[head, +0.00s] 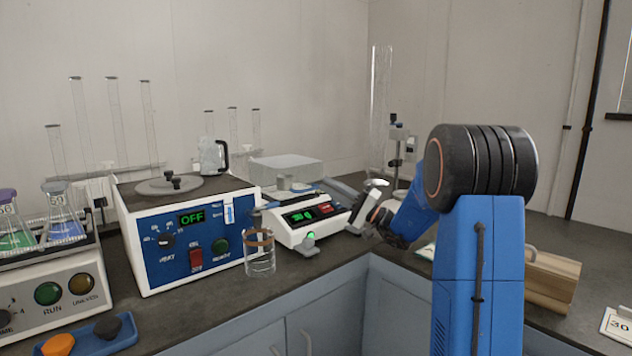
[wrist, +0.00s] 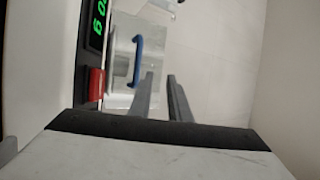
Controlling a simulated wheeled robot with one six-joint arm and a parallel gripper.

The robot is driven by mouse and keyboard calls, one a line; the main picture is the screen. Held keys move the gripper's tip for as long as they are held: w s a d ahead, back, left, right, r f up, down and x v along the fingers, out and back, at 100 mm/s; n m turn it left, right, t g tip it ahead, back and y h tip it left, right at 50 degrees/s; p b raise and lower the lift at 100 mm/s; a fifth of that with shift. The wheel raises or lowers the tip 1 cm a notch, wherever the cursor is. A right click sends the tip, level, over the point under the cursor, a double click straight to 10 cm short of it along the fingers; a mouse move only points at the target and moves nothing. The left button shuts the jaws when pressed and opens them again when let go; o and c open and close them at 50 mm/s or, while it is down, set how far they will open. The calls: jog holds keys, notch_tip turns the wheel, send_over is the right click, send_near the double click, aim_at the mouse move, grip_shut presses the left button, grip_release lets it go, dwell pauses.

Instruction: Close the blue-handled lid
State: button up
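The clear lid (head: 285,167) stands raised over the back of the white instrument with a green display (head: 285,232). Its blue handle (wrist: 138,61) shows in the wrist view as a curved bar on the clear panel (wrist: 120,45). My gripper (wrist: 161,75) has its two dark fingers apart with an empty gap between them. The handle is to the left of the nearer finger and not between the fingers; I cannot tell whether they touch. In the head view my gripper (head: 338,190) is over the right side of the instrument, and the handle is hard to make out.
A clamp stand (head: 397,150) and tall glass cylinder (head: 380,100) are behind my arm. A wooden block (head: 550,280) lies on the right counter. The wall is close behind.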

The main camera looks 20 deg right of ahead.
jog(key=shift+v, duration=1.25)
jog(key=shift+a, duration=0.1)
jog(key=s+a+f+n+g+h, duration=0.1)
jog(key=s+a+f+n+g, duration=0.2)
jog(key=s+a, duration=0.5)
jog(key=s+a+f+g+h, duration=0.1)
jog(key=s+a+f+g, duration=0.2)
jog(key=s+a+g, duration=0.4)
jog(key=s+a+f+n+g+h, duration=0.1)
jog(key=s+a+f+n+g, duration=0.15)
jog(key=s+a, duration=0.6)
jog(key=s+d+f+g+h, duration=0.1)
jog(key=s+f+h, duration=0.25)
jog(key=s, duration=0.35)
jog(key=s+f+g+h, duration=0.1)
jog(key=s+f+h, duration=0.25)
jog(key=s, duration=0.25)
jog(key=s+d+f+n+t+h, duration=0.2)
jog(key=s+d+f+h, duration=0.2)
jog(key=s+d, duration=0.3)
jog(key=shift+s+d+f+h, duration=0.25)
jog(key=shift+s+d+h, duration=0.15)
jog(key=shift+d+h, duration=0.6)
